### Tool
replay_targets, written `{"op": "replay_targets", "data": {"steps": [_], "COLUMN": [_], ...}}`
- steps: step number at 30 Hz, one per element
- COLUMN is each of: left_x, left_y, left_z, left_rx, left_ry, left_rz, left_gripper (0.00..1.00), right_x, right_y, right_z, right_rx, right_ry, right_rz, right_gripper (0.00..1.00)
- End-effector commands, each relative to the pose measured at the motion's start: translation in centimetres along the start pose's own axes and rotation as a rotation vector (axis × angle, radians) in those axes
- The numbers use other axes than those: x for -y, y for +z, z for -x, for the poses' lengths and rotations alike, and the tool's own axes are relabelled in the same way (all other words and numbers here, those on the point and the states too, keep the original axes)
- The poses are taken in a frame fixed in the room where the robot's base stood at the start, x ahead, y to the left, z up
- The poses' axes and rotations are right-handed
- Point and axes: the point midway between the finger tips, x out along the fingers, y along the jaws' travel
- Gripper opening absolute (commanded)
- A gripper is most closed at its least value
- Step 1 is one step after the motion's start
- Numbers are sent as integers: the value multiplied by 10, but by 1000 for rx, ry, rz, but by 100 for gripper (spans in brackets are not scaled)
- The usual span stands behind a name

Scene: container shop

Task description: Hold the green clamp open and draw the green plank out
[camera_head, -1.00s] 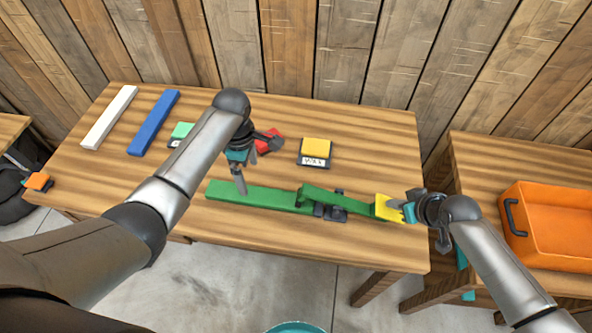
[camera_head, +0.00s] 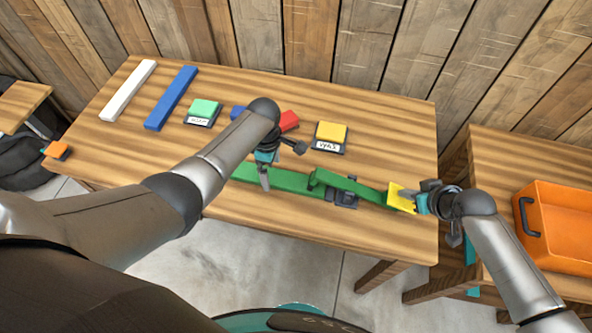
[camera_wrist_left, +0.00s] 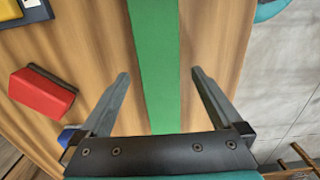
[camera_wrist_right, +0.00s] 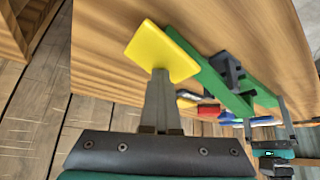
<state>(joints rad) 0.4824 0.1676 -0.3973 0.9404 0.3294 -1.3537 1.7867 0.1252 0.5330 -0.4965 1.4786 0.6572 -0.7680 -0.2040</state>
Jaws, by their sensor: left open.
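The green plank (camera_head: 292,181) lies along the table's front side, its right end at the dark base (camera_head: 343,199) of the green clamp. The clamp's long green lever (camera_head: 350,184) reaches right to a yellow pad (camera_head: 399,197). My left gripper (camera_head: 265,184) is open above the plank; in the left wrist view the plank (camera_wrist_left: 155,60) runs between its spread fingers (camera_wrist_left: 160,73). My right gripper (camera_head: 424,201) is at the yellow pad. In the right wrist view its fingers (camera_wrist_right: 160,75) are together, tips against the pad (camera_wrist_right: 163,50). The clamp's jaw is too small to judge.
A white plank (camera_head: 128,90) and a blue plank (camera_head: 171,97) lie at the table's left. Green (camera_head: 203,109), red (camera_head: 288,120) and yellow (camera_head: 331,132) blocks stand along the back. An orange bin (camera_head: 565,258) is on the right table.

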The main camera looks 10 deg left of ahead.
Motion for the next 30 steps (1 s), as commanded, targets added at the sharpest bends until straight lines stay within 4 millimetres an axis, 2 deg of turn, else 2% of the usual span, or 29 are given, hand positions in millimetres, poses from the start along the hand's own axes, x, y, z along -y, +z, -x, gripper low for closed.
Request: {"op": "replay_targets", "data": {"steps": [9, 21, 30], "left_x": [0, 0, 0], "left_y": [0, 0, 0], "left_z": [-19, -22, -22], "left_rx": [1, 0, 0], "left_ry": [0, 1, 0], "left_rz": [1, 0, 1], "left_gripper": [100, 100, 66], "right_x": [3, 3, 3], "right_y": [2, 3, 3], "right_z": [-1, -1, -1], "right_rx": [5, 6, 6], "right_ry": [-5, -5, -6], "right_rz": [-1, -1, -1], "right_gripper": [0, 0, 0]}}
